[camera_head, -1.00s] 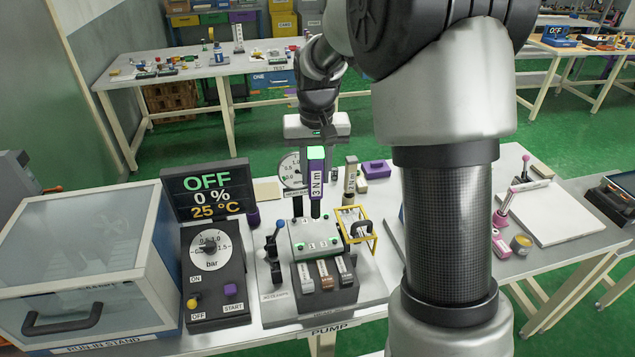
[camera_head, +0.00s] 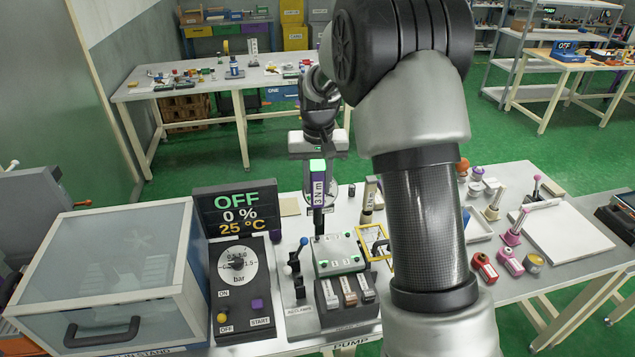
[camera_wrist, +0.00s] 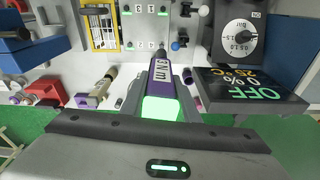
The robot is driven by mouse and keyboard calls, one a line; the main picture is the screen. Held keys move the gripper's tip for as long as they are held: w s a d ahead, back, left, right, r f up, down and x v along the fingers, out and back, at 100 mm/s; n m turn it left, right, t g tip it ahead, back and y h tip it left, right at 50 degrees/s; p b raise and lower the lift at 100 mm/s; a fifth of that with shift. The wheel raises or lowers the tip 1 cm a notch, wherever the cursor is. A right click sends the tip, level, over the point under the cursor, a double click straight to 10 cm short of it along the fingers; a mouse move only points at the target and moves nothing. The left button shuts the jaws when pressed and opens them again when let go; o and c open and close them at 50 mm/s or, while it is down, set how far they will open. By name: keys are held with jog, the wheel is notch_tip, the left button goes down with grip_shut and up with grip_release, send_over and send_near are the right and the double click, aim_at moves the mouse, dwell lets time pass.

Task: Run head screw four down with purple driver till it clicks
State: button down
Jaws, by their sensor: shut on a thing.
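My gripper (camera_head: 317,157) is shut on the purple driver (camera_head: 318,188), which is marked 3 N m and has a lit green top. The driver hangs upright with its dark shaft pointing down at the far edge of the pump head (camera_head: 338,254), a pale green block with numbered screw places. In the wrist view the driver (camera_wrist: 164,78) reaches toward the head (camera_wrist: 145,18) near the number 4. Green marks show beside the near numbers. I cannot tell whether the tip is seated in screw four; the screw itself is hidden.
A yellow-framed guard (camera_head: 374,243) stands right of the head, and a blue-knobbed lever (camera_head: 297,262) left. The pressure box (camera_head: 240,285), a display reading OFF (camera_head: 236,208) and the run-in stand (camera_head: 105,270) lie left. Another driver (camera_head: 369,197) stands behind.

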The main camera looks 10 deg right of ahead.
aim_at(317, 205)
jog(key=shift+f+b, duration=1.45)
jog(key=shift+f, duration=0.85)
jog(key=shift+s+f+b, duration=0.1)
jog(key=shift+f+b, duration=0.85)
jog(key=shift+f, duration=0.45)
dwell(1.3)
jog(key=shift+r+p, duration=1.7)
jog(key=shift+r, duration=0.95)
jog(key=shift+f, duration=0.1)
